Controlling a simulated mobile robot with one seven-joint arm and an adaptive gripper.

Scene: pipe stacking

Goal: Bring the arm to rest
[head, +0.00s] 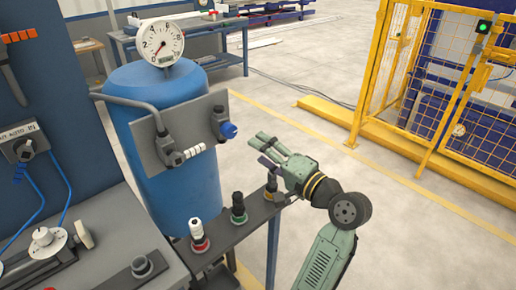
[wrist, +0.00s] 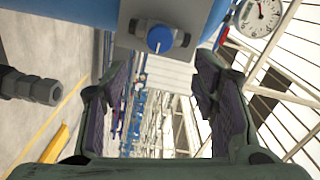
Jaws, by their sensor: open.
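My gripper (head: 264,151) is open and empty, on my bent green arm at the right of the head view. It is level with the right side of the blue tank (head: 172,180), apart from it, and appears above the far end of the narrow grey shelf (head: 215,238). In the wrist view my gripper (wrist: 162,90) has its two dark pads wide apart with nothing between them. A blue-capped fitting (head: 229,130) on the tank's grey plate (head: 172,140) also shows in the wrist view (wrist: 160,39), beyond the fingers.
Upright pieces with red (head: 199,236) and green (head: 238,208) bases stand on the shelf. A round gauge (head: 159,43) tops the tank. A bench with a dark socket (head: 142,267) is at lower left. Yellow fencing (head: 440,95) stands right; the floor between is clear.

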